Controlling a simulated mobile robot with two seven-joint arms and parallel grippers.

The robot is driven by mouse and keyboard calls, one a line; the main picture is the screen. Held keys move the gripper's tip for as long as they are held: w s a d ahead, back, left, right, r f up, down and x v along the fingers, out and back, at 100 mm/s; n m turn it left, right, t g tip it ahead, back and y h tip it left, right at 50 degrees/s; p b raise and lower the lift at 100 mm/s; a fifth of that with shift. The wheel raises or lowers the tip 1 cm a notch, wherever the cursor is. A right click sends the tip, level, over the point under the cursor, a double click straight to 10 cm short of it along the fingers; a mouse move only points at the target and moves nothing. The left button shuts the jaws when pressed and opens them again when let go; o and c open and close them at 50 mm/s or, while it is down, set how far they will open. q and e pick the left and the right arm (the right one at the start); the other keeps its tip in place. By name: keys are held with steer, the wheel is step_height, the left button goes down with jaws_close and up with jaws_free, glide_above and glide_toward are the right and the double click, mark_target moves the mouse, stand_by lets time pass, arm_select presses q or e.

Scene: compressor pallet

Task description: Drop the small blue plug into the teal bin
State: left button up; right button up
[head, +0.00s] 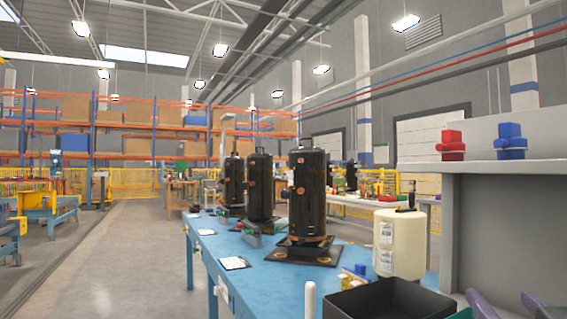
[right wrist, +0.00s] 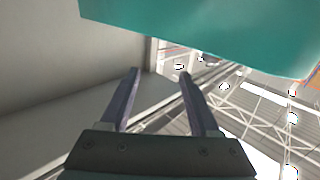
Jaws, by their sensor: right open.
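My right gripper (head: 500,296) is at the bottom right of the head view, its two purple fingers apart. In the right wrist view the fingers (right wrist: 160,74) are spread with nothing between them. A teal surface, apparently the teal bin (right wrist: 205,28), fills the top of that view beyond the fingertips. In the head view only a teal sliver (head: 462,314) shows beside the black bin. A small blue piece (head: 361,268), perhaps the plug, is by yellow parts on the blue table, left of the cream tank. A larger blue fitting (head: 510,142) stands on the grey shelf. My left gripper is out of view.
A black bin (head: 388,301) sits at the bottom centre. The cream tank (head: 398,245) and several black compressors (head: 307,195) stand on the blue table (head: 205,245). The grey shelf (head: 500,167) rises at right, with a red fitting (head: 453,146) on it.

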steer(key=b+v, duration=0.2)
steer(key=v, duration=0.8)
